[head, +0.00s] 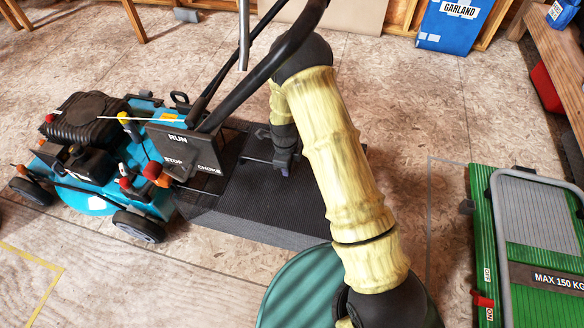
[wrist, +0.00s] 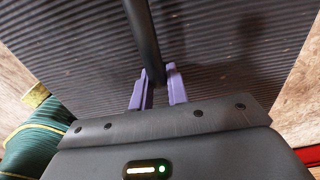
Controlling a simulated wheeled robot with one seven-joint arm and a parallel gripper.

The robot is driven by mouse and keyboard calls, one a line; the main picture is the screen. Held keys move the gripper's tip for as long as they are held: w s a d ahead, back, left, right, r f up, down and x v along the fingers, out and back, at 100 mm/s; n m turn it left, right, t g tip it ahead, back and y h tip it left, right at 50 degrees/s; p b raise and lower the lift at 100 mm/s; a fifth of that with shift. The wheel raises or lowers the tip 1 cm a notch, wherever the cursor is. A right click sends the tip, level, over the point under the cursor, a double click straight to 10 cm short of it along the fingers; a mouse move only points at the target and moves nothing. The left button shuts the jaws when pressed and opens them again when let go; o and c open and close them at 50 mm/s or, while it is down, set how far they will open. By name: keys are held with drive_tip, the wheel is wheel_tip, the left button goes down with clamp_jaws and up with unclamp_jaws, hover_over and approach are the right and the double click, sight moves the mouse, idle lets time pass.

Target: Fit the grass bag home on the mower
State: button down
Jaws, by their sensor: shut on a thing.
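The teal mower (head: 100,205) stands at the left in the head view, its control panel marked RUN, STOP and CHOKE facing me. The black ribbed grass bag (head: 250,200) lies right behind the mower. The panel and handlebar hide part of where they meet, so I cannot tell whether the bag is seated. My gripper (head: 283,170) is over the top of the bag, pointing down. In the wrist view my gripper's purple fingers (wrist: 158,88) are shut on the bag's dark handle bar (wrist: 145,40), with the ribbed bag top (wrist: 230,50) below.
The mower's black handlebar (head: 255,75) slants up close to my arm. A green platform trolley (head: 485,215) is at the right. A blue Garland box (head: 450,35) stands at the back. Floor behind the bag is clear.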

sight(267, 169)
drive_tip(key=shift+w+a+b, duration=0.3)
drive_tip(key=shift+a+b, duration=0.05)
drive_tip(key=shift+a, duration=0.6)
drive_tip(key=shift+w+a+b, duration=0.3)
drive_tip(key=shift+a, duration=0.65)
drive_tip(key=shift+w+a+r, duration=0.1)
drive_tip(key=shift+a+r, duration=0.05)
drive_tip(key=shift+a, duration=0.05)
drive_tip(key=shift+w+a+p, duration=0.25)
drive_tip(key=shift+a+p, duration=0.15)
drive_tip(key=shift+a, duration=0.25)
drive_tip(key=shift+w+a+p, duration=0.25)
drive_tip(key=shift+a+p, duration=0.15)
drive_tip(key=shift+a, duration=0.2)
drive_tip(key=shift+f+b, duration=0.5)
drive_tip(key=shift+f, duration=1.35)
drive_tip(key=c, duration=1.3)
unclamp_jaws()
drive_tip(key=shift+s+f, duration=0.1)
